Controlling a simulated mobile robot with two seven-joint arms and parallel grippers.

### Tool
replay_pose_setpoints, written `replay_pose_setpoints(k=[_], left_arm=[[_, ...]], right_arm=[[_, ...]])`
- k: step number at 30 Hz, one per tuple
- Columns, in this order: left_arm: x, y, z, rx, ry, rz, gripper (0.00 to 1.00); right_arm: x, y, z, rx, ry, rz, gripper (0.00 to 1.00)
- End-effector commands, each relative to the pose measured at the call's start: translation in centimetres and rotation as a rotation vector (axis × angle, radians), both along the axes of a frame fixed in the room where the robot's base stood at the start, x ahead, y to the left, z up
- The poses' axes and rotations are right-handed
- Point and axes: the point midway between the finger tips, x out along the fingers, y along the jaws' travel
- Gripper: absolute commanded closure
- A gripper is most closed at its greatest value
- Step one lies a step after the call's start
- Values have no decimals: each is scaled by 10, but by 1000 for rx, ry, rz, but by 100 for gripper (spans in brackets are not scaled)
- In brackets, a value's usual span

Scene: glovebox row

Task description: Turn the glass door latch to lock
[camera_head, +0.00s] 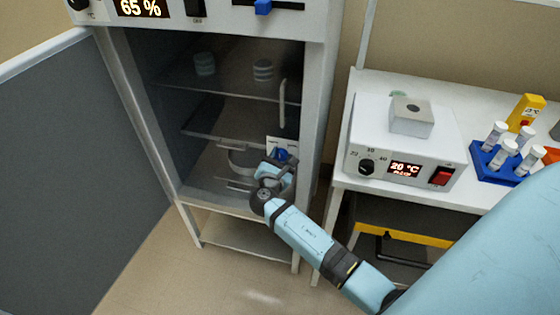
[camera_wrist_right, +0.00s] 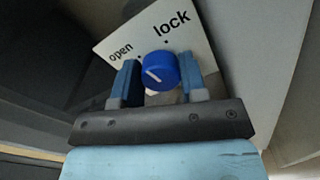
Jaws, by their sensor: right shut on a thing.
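The latch is a round blue knob (camera_wrist_right: 160,70) on a white plate (camera_wrist_right: 180,22) marked "open" and "lock". The knob's white line lies on its left side, nearer the "open" dot than the "lock" dot. The knob also shows in the head view (camera_head: 281,154), at the lower right of the glass-fronted cabinet. My right gripper (camera_wrist_right: 158,76) has one finger on each side of the knob and is shut on it; in the head view the gripper (camera_head: 279,166) partly covers the plate. The glass door (camera_head: 235,110) appears closed, with a vertical handle (camera_head: 283,104). My left gripper is out of view.
Shelves with small round items (camera_head: 263,70) show behind the glass. A white bench (camera_head: 375,85) to the right carries a heater box (camera_head: 405,140) with a grey block (camera_head: 411,117) and a blue tube rack (camera_head: 495,161). A grey panel (camera_head: 75,170) stands at left.

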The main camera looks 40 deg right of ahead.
Motion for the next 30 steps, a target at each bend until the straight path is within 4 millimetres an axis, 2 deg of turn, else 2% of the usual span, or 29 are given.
replay_pose_setpoints(k=[1,6,18,25,30], left_arm=[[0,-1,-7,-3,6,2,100],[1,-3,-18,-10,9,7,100],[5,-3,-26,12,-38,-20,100],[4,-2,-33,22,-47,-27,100],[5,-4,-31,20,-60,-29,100]], right_arm=[[0,0,-4,29,-33,0,85],[-1,0,-5,134,-156,0,85],[-2,-1,-6,365,-426,0,85],[-2,-1,-5,456,-534,0,85],[-1,-1,-4,498,-582,2,85]])
